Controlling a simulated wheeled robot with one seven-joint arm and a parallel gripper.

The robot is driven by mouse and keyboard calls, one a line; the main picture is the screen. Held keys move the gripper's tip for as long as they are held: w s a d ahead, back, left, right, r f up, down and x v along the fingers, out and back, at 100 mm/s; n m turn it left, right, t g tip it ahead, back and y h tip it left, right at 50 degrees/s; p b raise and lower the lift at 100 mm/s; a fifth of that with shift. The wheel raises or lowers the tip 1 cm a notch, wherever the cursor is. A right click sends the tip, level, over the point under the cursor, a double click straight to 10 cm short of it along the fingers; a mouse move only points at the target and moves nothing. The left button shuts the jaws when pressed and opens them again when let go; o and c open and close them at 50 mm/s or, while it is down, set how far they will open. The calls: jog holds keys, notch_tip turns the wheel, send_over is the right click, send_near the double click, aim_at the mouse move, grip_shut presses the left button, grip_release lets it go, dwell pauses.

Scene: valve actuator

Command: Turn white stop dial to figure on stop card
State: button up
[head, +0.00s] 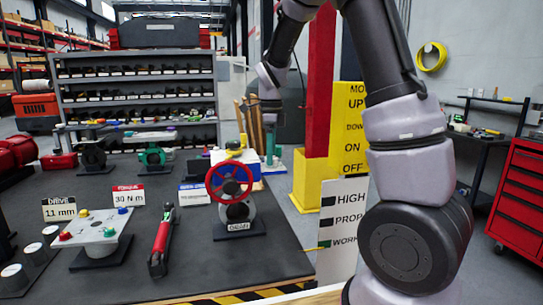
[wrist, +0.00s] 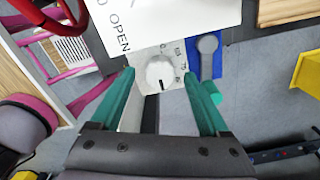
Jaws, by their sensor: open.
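The white stop dial (wrist: 160,73) shows in the wrist view as a round knob on a pale plate with small figures along its right side. A dark mark on the knob points toward the bottom of the picture. My gripper (wrist: 159,77) is open, with one teal finger on each side of the dial and a gap to the knob on both sides. I cannot tell its height above the plate. In the head view my gripper (head: 270,143) is small and far off, behind the red handwheel. A blue-edged white card (head: 195,193) stands left of the handwheel; its text is too small to read.
The red handwheel (head: 229,181) stands in front of the actuator. A white panel marked OPEN (wrist: 165,20) lies just beyond the dial, and a grey lever on a blue base (wrist: 208,55) is to its right. A torque card (head: 128,195) and a red-handled tool (head: 161,240) are on the dark bench.

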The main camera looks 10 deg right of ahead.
jog(key=shift+f, duration=0.45)
grip_shut()
